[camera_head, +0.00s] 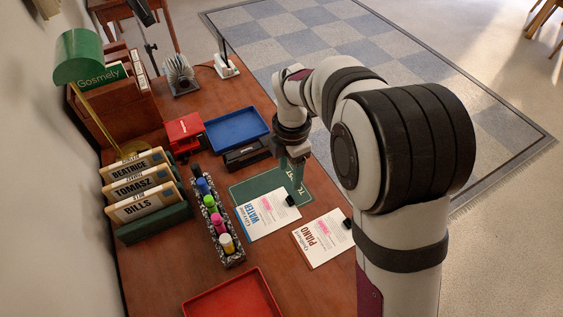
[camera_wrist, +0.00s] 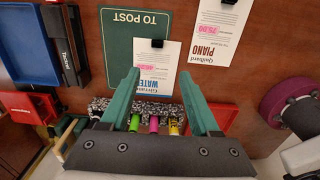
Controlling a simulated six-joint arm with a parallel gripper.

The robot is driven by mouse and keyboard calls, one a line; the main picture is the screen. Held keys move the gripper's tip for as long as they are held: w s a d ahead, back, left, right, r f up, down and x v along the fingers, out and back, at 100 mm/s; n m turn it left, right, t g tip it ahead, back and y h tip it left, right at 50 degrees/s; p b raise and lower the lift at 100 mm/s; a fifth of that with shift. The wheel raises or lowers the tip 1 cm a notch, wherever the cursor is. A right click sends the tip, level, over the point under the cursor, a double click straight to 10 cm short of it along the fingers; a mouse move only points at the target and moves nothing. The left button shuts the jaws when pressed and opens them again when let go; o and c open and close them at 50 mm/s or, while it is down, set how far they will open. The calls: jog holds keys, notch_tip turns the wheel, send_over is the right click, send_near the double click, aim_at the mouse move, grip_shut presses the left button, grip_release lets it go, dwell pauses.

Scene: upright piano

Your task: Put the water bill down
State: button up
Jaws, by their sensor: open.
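The water bill (camera_head: 264,216) is a white sheet with blue "WATER" lettering, a pink mark and a black clip. It lies flat, its clip end overlapping the green "TO POST" mat (camera_head: 245,187), its other end on the desk. In the wrist view the bill (camera_wrist: 157,60) shows between and beyond my fingers, with the mat (camera_wrist: 118,45) beside and behind it. My gripper (camera_head: 298,182) has green fingers, open and empty, above the mat near the clip; the wrist view shows the spread fingers (camera_wrist: 159,75). The exact height is unclear.
The piano bill (camera_head: 322,238) lies right of the water bill. A speckled marker holder (camera_head: 228,249) stands left of it. A red tray (camera_head: 235,300) is at the front, a blue tray (camera_head: 238,129) behind. Labelled file dividers (camera_head: 140,190) stand at the left.

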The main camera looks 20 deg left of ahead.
aim_at(288, 199)
jog(key=f, duration=1.3)
jog(key=shift+w+a+f, duration=0.15)
jog(key=shift+w, duration=0.2)
grip_shut()
